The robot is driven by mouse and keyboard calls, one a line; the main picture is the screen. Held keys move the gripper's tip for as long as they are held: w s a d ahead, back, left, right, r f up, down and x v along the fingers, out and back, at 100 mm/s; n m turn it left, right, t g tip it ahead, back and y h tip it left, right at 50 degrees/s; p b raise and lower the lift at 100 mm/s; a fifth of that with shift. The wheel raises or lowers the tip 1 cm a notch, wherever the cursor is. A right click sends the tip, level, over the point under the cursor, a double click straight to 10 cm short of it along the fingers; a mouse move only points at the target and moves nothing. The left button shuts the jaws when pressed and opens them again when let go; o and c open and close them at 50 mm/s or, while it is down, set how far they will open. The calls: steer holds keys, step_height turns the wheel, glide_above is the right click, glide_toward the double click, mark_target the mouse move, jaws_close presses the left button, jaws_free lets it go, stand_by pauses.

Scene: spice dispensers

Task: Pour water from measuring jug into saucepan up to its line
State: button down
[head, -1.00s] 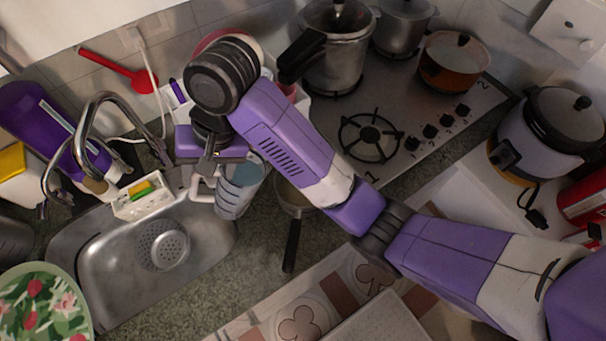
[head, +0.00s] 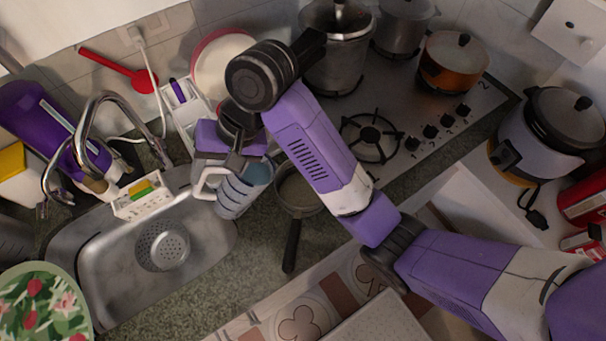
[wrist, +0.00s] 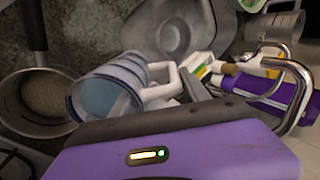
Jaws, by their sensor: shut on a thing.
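The clear measuring jug (head: 238,192) with bluish water and a white handle is held above the counter between the sink and the saucepan. My gripper (head: 232,162) is shut on it; its exact contact is partly hidden. In the wrist view the jug (wrist: 112,88) shows its open mouth toward the saucepan side, with blue water inside. The jug looks slightly tilted at most. The saucepan (head: 297,192) stands on the counter right of the jug, its dark handle toward the front. It also shows in the wrist view (wrist: 38,105); its fill line cannot be made out.
The sink (head: 205,245) with its tap (head: 88,120) lies to the left. A white caddy (head: 185,105) and a pink-rimmed dish (head: 215,65) stand behind the gripper. The hob (head: 400,110) with several pots is at the back right. A flowered plate (head: 45,300) is at front left.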

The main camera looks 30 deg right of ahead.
steer(key=shift+s+d+r+t+y, duration=0.1)
steer(key=shift+s+d+t+y, duration=0.05)
steer(key=shift+d+y, duration=0.2)
steer(key=shift+s+d+r+t+y, duration=0.1)
steer(key=shift+d+t+y, duration=0.05)
steer(key=shift+d+y, duration=0.15)
steer(key=shift+d, duration=0.25)
steer(key=shift+s+d+f+y, duration=0.1)
steer(key=shift+y, duration=0.15)
steer(key=shift+s+d+t+y, duration=0.15)
steer(key=shift+d+t+y, duration=0.15)
steer(key=shift+d+y, duration=0.25)
stand_by(0.6)
steer(key=shift+s+d+r+t+y, duration=0.25)
steer(key=shift+d+r+y, duration=0.25)
steer(key=shift+r+y, duration=0.25)
steer(key=shift+s+d+r+t+y, duration=0.15)
steer(key=shift+d+r+t+y, duration=0.1)
steer(key=shift+d+r+y, duration=0.45)
stand_by(3.6)
steer(key=shift+a+f, duration=0.1)
steer(key=shift+a, duration=0.2)
